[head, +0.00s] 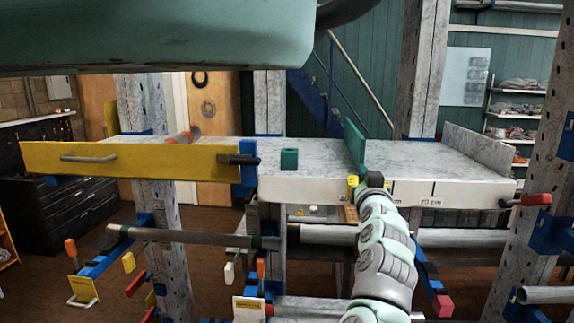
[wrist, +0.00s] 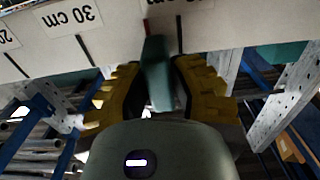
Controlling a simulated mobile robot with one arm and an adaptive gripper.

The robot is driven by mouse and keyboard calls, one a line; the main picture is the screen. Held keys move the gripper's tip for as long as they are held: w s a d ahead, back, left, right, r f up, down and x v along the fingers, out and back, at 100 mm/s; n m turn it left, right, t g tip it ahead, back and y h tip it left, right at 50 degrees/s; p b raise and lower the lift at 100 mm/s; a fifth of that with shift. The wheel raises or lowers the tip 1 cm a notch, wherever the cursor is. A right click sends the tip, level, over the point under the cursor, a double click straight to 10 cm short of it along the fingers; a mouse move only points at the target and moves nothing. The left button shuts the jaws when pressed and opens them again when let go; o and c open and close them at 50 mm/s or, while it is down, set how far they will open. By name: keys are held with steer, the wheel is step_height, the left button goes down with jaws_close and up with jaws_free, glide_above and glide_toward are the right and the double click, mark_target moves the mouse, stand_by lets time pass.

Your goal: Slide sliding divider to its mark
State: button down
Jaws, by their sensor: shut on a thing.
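The sliding divider (head: 355,145) is a green upright plate standing across the grey shelf (head: 430,165), right of the shelf's middle. My gripper (head: 363,182) is at the shelf's front edge, at the divider's near end. In the wrist view, the yellow-padded fingers of my gripper (wrist: 160,88) are shut on the green front part of the divider (wrist: 157,70). A thin red mark (wrist: 146,25) on the pale front edge shows just left of the divider in the wrist view. A black line (wrist: 179,33) lies just right of it. My fingers hide the lower part of the divider.
A "30 cm" label (wrist: 70,17) is on the shelf edge. A yellow panel (head: 130,160) borders the left section. The shelf surface right of the divider is clear up to a grey end plate (head: 478,147).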

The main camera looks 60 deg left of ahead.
steer(key=shift+s+a+p, duration=1)
steer(key=shift+s+p, duration=0.2)
steer(key=shift+p, duration=0.1)
steer(key=c, duration=0.8)
jaws_free()
steer(key=shift+w, duration=0.1)
steer(key=b+v, duration=0.1)
steer(key=v, duration=0.6)
